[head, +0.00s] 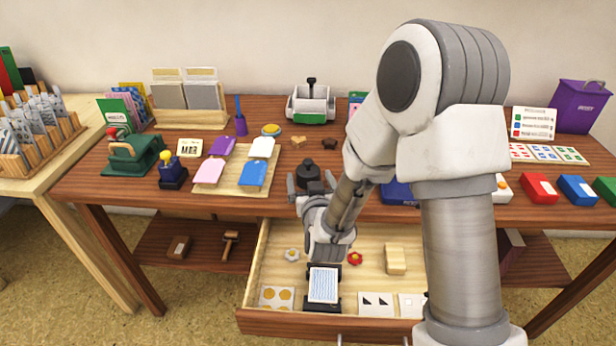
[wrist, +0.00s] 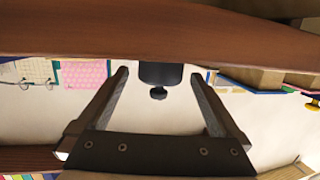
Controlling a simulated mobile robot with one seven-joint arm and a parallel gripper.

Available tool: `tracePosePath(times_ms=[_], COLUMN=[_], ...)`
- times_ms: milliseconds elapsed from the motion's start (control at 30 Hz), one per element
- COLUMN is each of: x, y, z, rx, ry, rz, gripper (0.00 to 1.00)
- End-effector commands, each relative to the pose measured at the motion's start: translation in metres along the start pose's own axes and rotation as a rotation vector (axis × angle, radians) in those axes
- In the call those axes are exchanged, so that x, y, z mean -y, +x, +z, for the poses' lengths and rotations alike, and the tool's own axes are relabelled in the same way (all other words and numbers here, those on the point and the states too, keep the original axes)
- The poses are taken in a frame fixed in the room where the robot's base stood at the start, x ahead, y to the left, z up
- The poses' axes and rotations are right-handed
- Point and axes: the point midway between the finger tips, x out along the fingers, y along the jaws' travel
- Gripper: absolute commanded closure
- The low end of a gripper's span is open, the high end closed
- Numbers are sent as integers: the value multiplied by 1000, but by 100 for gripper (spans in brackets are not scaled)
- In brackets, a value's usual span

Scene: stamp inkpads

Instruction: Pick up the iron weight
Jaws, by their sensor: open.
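The iron weight (head: 308,170) is a black, round, knobbed piece standing on the brown table near its front edge. In the wrist view, which looks upside down, the dark weight (wrist: 160,75) shows knob downward between my two fingers. My gripper (head: 308,184) is open at the table's front edge, directly in front of the weight. Its fingers (wrist: 159,82) appear on either side of the weight in the wrist view. No contact shows, and I cannot tell exactly how far the fingertips reach past it.
Below is an open drawer (head: 262,262) holding several small items and a striped block. A wooden tray (head: 228,187) with coloured tags lies left of the weight. A dark brown piece (head: 329,144) and a tan heart-shaped piece (head: 298,140) lie behind it. Coloured inkpads sit at right.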

Motion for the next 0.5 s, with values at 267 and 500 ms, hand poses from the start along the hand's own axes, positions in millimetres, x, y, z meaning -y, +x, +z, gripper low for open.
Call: tracePosePath(times_ms=[267, 500], x=[1, 1], y=[33, 35], z=[3, 2], rx=[0, 0], ry=[2, 2], rz=[0, 0], gripper=[0, 0])
